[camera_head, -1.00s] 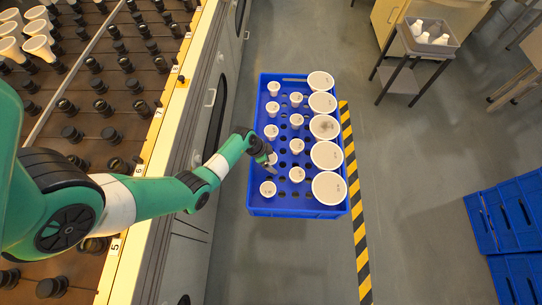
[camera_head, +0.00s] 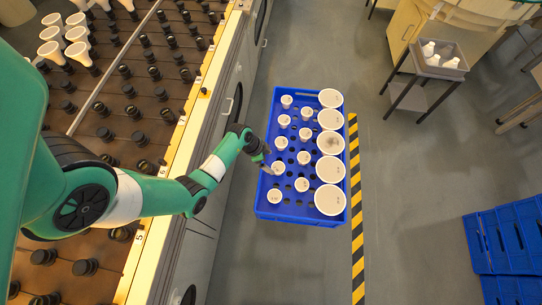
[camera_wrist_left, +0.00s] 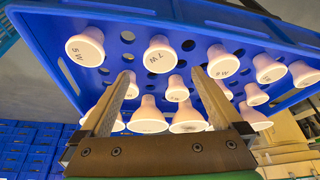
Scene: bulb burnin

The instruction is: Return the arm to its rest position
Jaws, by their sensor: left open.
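My left gripper (camera_head: 267,169) is over the left edge of the blue crate (camera_head: 312,91), close to a small white bulb (camera_head: 278,168) in the crate's left column. In the left wrist view its two fingers (camera_wrist_left: 164,82) are spread with nothing held between them. Several bulbs show beyond and below the fingers, including a labelled one (camera_wrist_left: 85,47). The green left arm reaches in from the left, across the dark socket rack (camera_head: 105,190). My right gripper is not in view.
Several white bulbs (camera_head: 50,51) stand in the rack at upper left. Blue crates (camera_head: 500,240) stack at lower right. Open floor lies right of the striped tape (camera_head: 357,220).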

